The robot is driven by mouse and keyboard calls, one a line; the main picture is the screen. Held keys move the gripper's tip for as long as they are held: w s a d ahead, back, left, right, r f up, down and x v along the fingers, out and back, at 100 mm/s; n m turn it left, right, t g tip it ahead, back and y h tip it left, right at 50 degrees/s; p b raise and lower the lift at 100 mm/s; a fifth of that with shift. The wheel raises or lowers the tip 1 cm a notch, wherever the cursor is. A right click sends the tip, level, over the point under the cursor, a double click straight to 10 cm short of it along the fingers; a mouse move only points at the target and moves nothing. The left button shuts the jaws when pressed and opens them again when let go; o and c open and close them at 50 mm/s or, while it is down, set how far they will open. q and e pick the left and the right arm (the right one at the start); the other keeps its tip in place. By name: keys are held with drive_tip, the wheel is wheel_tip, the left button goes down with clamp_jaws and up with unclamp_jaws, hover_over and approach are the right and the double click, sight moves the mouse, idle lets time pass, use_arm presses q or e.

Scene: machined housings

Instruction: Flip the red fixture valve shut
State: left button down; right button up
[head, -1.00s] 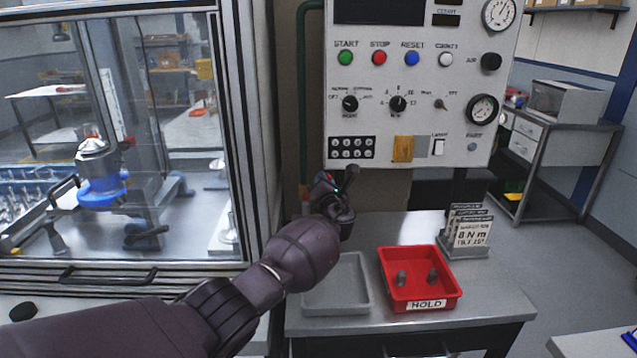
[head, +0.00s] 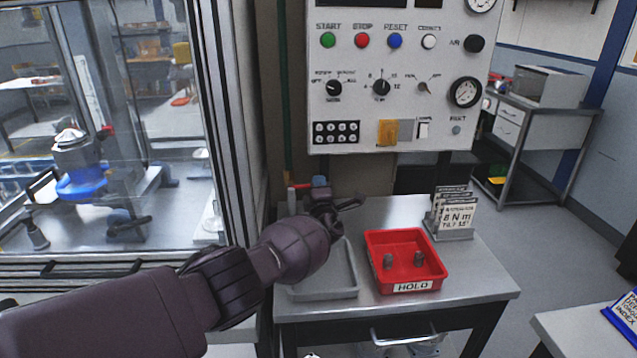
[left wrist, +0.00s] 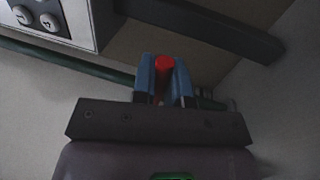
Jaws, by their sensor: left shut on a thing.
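The red valve handle (head: 300,186) shows at the lower part of the green pipe, below and left of the control panel in the head view. It looks roughly level there. My left gripper (head: 319,184) is at the handle, with a blue fingertip just right of its red end. In the left wrist view, the red handle (left wrist: 164,63) sits between the two blue fingers of my left gripper (left wrist: 165,75), which are shut on it. The valve body is mostly hidden behind the gripper. My right gripper is not in view.
The control panel (head: 400,105) hangs above my left gripper. The green pipe (head: 283,110) runs beside the glazed enclosure's frame (head: 225,130). A grey tray (head: 327,291) and a red HOLD bin (head: 372,272) stand on the bench below. A sign stand (head: 452,214) is at the right.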

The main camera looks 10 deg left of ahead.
use_arm(q)
drive_tip(key=shift+a+f+m, duration=0.1)
drive_tip(key=shift+f+m, duration=0.1)
drive_tip(key=shift+m, duration=0.3)
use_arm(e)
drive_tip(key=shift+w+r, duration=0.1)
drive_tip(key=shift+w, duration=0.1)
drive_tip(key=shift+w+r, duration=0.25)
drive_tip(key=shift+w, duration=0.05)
use_arm(q)
drive_tip(key=c, duration=1.2)
unclamp_jaws()
drive_tip(key=shift+f, duration=0.1)
drive_tip(key=shift+o, duration=0.2)
drive_tip(key=shift+s, duration=0.15)
drive_tip(key=p+v, duration=0.7)
drive_tip(key=v, duration=0.3)
drive_tip(key=shift+s, duration=0.25)
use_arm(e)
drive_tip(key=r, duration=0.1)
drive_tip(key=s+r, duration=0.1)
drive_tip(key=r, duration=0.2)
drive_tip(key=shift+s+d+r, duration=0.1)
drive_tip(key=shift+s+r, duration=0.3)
